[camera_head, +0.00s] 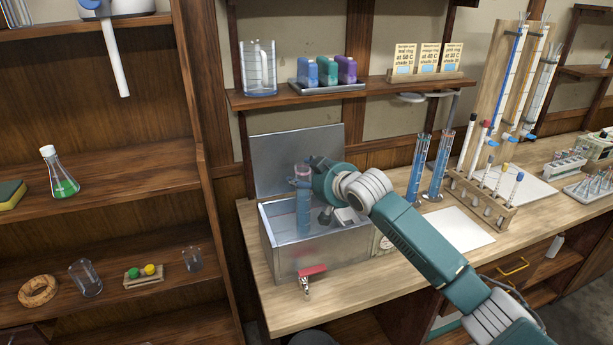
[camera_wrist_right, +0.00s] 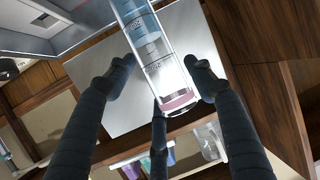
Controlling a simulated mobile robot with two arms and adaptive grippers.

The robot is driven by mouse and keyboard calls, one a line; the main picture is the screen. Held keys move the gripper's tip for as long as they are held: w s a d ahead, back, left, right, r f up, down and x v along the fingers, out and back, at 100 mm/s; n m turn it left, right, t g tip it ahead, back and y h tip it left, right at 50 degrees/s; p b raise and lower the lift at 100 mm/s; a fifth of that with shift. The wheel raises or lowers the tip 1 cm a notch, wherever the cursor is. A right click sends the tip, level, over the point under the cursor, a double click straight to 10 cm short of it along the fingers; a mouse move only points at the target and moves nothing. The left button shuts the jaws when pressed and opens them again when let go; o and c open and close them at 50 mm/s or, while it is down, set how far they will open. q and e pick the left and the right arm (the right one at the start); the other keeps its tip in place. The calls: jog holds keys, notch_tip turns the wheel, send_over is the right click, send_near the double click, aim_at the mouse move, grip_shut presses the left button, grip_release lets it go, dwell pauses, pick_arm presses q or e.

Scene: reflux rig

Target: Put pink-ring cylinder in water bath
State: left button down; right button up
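The pink-ring cylinder (camera_head: 304,212) is a clear tube with blue liquid, upright with its lower part inside the open metal water bath (camera_head: 285,262). Whether its base rests on the bath floor cannot be told. Its pink ring shows clearly in the right wrist view (camera_wrist_right: 180,102). My right gripper (camera_head: 303,180) is at the cylinder's upper part. My left gripper is not in view.
The bath's raised lid (camera_head: 298,158) stands behind it. A dark-bulbed item (camera_head: 325,215) lies inside the bath to the right. Two blue-filled cylinders (camera_head: 430,170) and a wooden tube rack (camera_head: 482,200) stand right of my arm. A shelf (camera_head: 350,94) hangs above.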

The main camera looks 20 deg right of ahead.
jog(key=shift+r, duration=0.15)
jog(key=shift+b+v, duration=1.4)
jog(key=shift+v, duration=4.6)
